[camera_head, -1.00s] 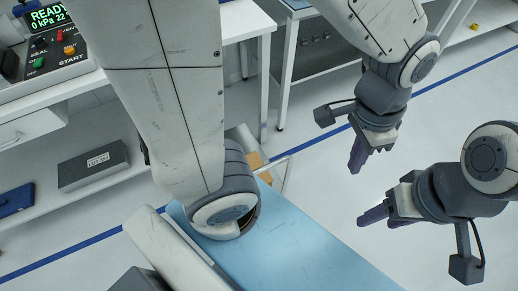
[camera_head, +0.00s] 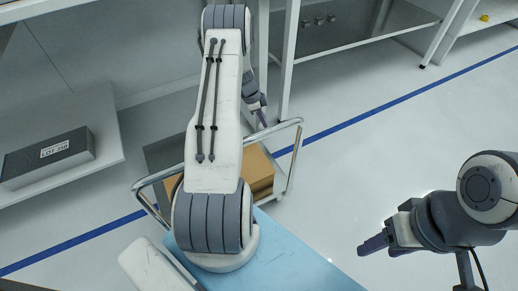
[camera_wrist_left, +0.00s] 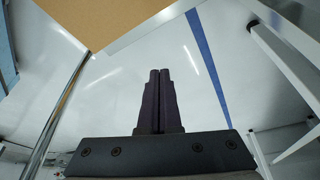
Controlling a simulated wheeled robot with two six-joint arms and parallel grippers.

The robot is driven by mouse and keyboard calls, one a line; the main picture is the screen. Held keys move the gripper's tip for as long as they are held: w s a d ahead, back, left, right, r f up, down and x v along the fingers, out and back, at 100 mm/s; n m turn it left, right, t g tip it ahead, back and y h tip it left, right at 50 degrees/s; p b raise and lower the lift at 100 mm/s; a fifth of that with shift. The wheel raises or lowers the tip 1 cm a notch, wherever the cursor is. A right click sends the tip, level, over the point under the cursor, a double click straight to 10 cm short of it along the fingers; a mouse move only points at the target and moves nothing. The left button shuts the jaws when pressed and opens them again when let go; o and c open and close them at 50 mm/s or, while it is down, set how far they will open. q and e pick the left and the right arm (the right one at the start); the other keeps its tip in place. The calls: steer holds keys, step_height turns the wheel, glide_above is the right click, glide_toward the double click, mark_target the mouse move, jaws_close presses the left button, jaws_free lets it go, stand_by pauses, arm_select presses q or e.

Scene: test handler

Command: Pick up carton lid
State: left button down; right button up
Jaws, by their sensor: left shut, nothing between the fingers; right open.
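Brown cardboard (camera_head: 258,170) lies on a metal-railed cart, partly hidden behind my left arm. I cannot tell whether it is the carton lid or a carton. In the left wrist view, a flat brown cardboard surface (camera_wrist_left: 100,18) fills the upper left. My left gripper (camera_head: 264,117) is beyond the cart's far side, mostly hidden by the arm. In the wrist view its fingers (camera_wrist_left: 160,75) are together and empty, apart from the cardboard. My right gripper (camera_head: 374,247) is open and empty at the right, over the floor.
The cart's metal rail (camera_head: 285,127) stands between the cardboard and my left gripper. A grey box (camera_head: 48,158) lies on a shelf at the left. White-legged tables stand behind. The floor (camera_head: 350,165) at the right is clear, crossed by a blue line.

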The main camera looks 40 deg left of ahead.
arm_select(q)
steer(key=s+a+f+b+x, duration=0.15)
steer(key=b+x, duration=0.35)
steer(key=x, duration=0.7)
steer(key=shift+s+a+r, duration=0.3)
steer(key=shift+s+a, duration=0.05)
steer(key=shift+a, duration=0.2)
steer(key=shift+s+a+r, duration=0.3)
steer(key=shift+a+r, duration=0.05)
steer(key=shift+a, duration=0.2)
steer(key=shift+s+a+r, duration=0.3)
steer(key=shift+s+a, duration=0.05)
steer(key=shift+a, duration=0.2)
steer(key=shift+s+a+b, duration=0.5)
steer(key=shift+s+a, duration=0.45)
steer(key=shift+a, duration=0.1)
steer(key=shift+w+d, duration=0.1)
steer(key=shift+d, duration=0.05)
